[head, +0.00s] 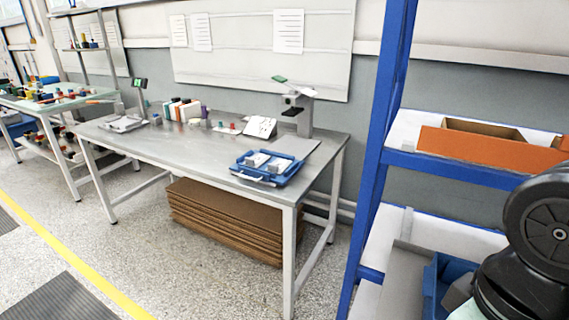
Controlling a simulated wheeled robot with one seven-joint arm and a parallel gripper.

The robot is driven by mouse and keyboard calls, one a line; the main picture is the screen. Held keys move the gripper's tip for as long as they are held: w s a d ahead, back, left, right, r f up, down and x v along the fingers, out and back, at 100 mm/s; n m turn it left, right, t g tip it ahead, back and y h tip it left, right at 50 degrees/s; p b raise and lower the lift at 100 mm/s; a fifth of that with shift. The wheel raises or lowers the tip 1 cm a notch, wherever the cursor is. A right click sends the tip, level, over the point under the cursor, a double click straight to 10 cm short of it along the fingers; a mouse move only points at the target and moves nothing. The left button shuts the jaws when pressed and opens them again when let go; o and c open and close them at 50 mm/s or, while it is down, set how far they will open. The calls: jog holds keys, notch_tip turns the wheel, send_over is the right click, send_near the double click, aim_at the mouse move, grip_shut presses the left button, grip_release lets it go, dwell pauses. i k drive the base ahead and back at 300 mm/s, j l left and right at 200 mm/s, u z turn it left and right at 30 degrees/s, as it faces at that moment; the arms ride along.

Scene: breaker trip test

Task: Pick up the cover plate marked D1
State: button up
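I cannot make out a cover plate marked D1; no such marking is readable at this distance. A blue tray (239,172) on the near right part of the metal workbench (185,150) holds pale, flat items (257,160) whose markings are too small to read. My gripper is not in view. Only black, rounded links of my arm (540,240) show at the right edge, far from the bench and in front of the shelf.
A grey press-like device (303,112) stands at the bench's back right. Bottles and binders (183,110) stand at the back. Flat cardboard (225,220) is stacked underneath. A blue-framed shelf (372,190) stands between me and the right side. The floor in front is clear.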

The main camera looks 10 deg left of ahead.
aim_at(279, 163)
jog(key=i+j+z, duration=0.15)
jog(key=j, duration=0.25)
jog(key=i+j+z, duration=0.1)
jog(key=i+j, duration=0.15)
jog(key=j, duration=0.15)
jog(key=i+j+z, duration=0.15)
jog(key=j, duration=0.3)
jog(key=i+j+z, duration=0.15)
jog(key=j, duration=0.3)
jog(key=i+j+z, duration=0.1)
jog(key=j, duration=0.35)
jog(key=i+j+z, duration=0.15)
jog(key=j, duration=0.35)
jog(key=i+j+z, duration=0.15)
jog(key=j, duration=0.3)
jog(key=i+j+z, duration=0.1)
jog(key=j, duration=0.4)
